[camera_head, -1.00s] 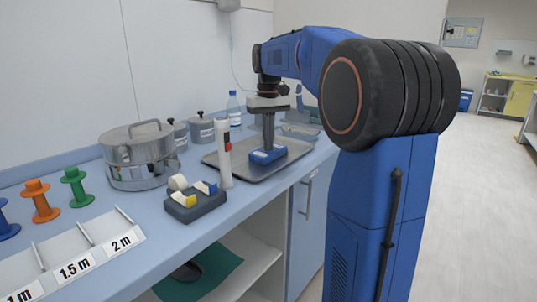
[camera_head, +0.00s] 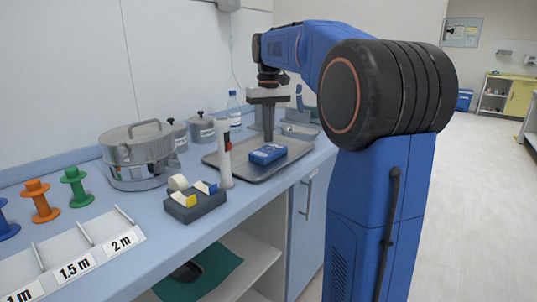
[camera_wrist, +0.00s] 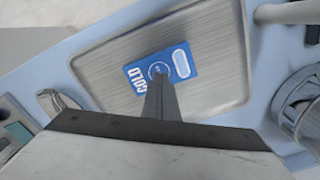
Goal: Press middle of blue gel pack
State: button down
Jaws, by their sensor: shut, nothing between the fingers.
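The blue gel pack (camera_head: 268,154) lies on the grey metal tray (camera_head: 239,171) on the counter. In the wrist view the pack (camera_wrist: 182,63) shows the word "COLD", a white oval and a ring mark near its middle. My gripper (camera_head: 268,138) is shut and empty, pointing down by the pack. In the wrist view its fingertips (camera_wrist: 159,82) overlap the ring mark and part of the pack. The head view shows the fingertips at the pack's far side; I cannot tell whether they touch it.
A white upright tube (camera_head: 225,155) stands at the tray's near left, beside a dark holder (camera_head: 195,206) with tape and small blocks. A water bottle (camera_head: 233,110), metal canisters (camera_head: 202,129) and a steel drum (camera_head: 137,158) stand behind and left. Coloured spools line the wall side.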

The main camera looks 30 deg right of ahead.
jog(key=shift+r, duration=2.05)
